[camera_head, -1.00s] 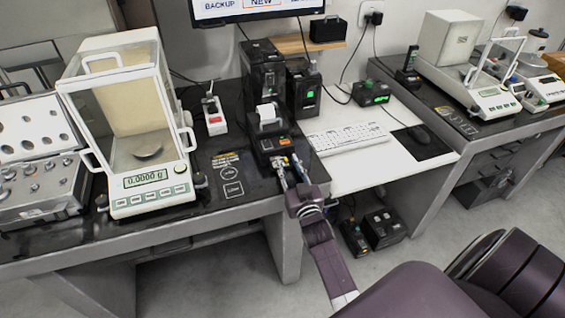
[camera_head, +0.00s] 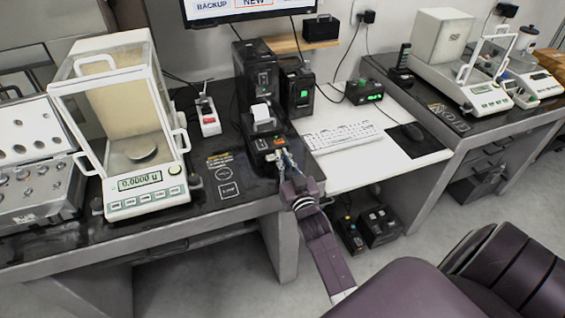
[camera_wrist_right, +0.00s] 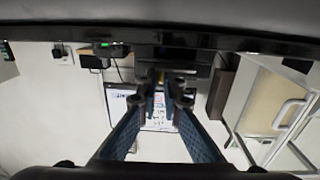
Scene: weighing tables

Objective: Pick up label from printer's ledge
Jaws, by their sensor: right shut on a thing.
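The black label printer (camera_head: 258,138) stands on the dark left table, with white paper (camera_head: 261,112) showing at its upper front. My right gripper (camera_head: 281,156) is at the printer's lower front, by the ledge. In the right wrist view, my right gripper (camera_wrist_right: 166,88) has its two blue fingers close together at the tips. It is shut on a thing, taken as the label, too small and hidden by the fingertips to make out. My left gripper is not in view.
A keyboard (camera_head: 340,138) and mouse are to the right. A second balance (camera_head: 485,90) stands on the far right table.

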